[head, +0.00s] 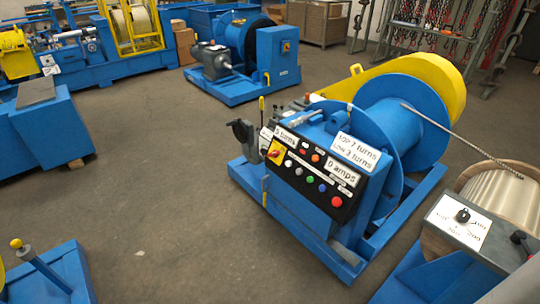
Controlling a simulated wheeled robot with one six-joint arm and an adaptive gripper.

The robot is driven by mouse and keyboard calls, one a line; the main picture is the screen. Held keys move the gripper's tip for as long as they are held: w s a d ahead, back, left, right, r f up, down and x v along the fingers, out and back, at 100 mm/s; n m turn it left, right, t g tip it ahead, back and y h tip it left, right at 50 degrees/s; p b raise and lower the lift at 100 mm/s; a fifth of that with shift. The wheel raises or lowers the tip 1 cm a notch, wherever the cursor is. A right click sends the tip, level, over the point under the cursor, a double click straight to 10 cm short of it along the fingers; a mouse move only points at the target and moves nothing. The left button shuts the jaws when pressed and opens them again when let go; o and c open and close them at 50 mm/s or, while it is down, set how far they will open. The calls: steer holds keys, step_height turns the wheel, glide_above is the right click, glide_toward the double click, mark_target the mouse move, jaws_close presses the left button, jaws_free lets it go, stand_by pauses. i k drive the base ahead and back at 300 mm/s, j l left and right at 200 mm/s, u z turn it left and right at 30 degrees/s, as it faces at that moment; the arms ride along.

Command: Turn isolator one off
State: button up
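A rotary switch with a red handle on a yellow plate (276,152) sits at the left end of the black control panel (318,178) on the near blue winch machine. It looks like an isolator, but I cannot read a number on it, and its handle position is too small to tell for sure. A similar small red and yellow switch (286,47) is on the blue cabinet of the machine behind. I cannot tell which one is isolator one. My gripper is not in view.
A grey control box (458,217) is at the lower right. Open concrete floor (160,170) lies left of the near machine.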

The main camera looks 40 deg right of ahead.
mark_target(275, 154)
steer(key=z, duration=0.4)
steer(key=i+j+z, duration=0.2)
steer(key=i+z, duration=0.15)
steer(key=i+j+z, duration=0.45)
steer(key=i+j, duration=0.6)
